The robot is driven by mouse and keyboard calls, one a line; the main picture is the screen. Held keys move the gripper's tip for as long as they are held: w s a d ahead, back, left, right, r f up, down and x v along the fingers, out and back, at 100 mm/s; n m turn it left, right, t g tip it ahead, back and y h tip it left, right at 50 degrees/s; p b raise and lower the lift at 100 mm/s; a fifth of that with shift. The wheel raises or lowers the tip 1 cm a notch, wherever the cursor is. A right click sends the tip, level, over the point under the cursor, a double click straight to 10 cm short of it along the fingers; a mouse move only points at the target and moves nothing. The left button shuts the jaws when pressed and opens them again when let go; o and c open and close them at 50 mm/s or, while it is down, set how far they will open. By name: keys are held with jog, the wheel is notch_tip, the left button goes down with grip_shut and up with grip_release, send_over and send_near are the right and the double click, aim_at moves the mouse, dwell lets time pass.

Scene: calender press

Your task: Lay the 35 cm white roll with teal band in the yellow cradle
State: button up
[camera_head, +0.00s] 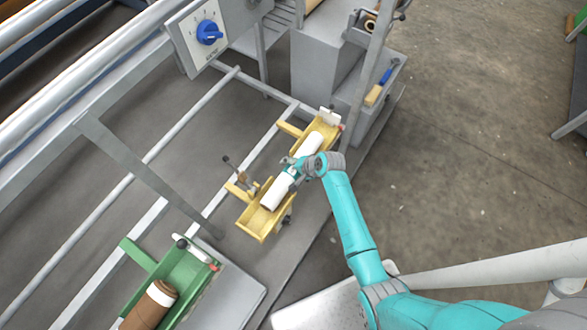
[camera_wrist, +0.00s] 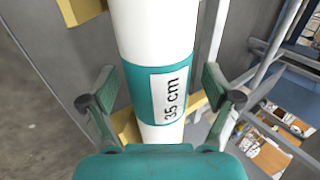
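The white roll (camera_head: 281,188) lies lengthwise along the yellow cradle (camera_head: 256,222), between its ends. I cannot tell for certain whether its whole length rests on the cradle floor. In the wrist view the roll (camera_wrist: 152,30) shows its teal band and a "35 cm" label, with yellow cradle parts (camera_wrist: 80,10) behind it. My gripper (camera_head: 294,171) is at the roll's middle, over the band. In the wrist view my gripper's fingers (camera_wrist: 160,92) stand on both sides of the band, spread, with a visible gap at the right finger.
A green cradle (camera_head: 190,270) with a brown roll (camera_head: 150,306) is at lower left. A panel with a blue knob (camera_head: 209,32) stands at upper left. A grey stepped cabinet (camera_head: 318,75) is beyond the yellow cradle. Open concrete floor (camera_head: 470,150) is at right.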

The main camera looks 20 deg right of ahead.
jog(key=v, duration=1.2)
jog(key=shift+s+f, duration=0.1)
jog(key=shift+s, duration=0.05)
dwell(0.5)
jog(key=s+a+r+n+t+h, duration=0.1)
jog(key=s+n+t+h, duration=0.1)
jog(key=s, duration=0.8)
jog(key=s+a+r+n+t+h, duration=0.1)
jog(key=s+a+n+t, duration=0.1)
jog(key=s, duration=0.8)
jog(key=s+r+n+t, duration=0.2)
jog(key=s+r+n, duration=0.1)
jog(key=s+r, duration=0.4)
jog(key=s+r+n+t, duration=0.3)
jog(key=s+r, duration=0.4)
jog(key=r, duration=0.7)
jog(key=shift+s+a+r+n+h, duration=0.2)
jog(key=shift+a+n+h, duration=0.25)
jog(key=shift+n, duration=0.15)
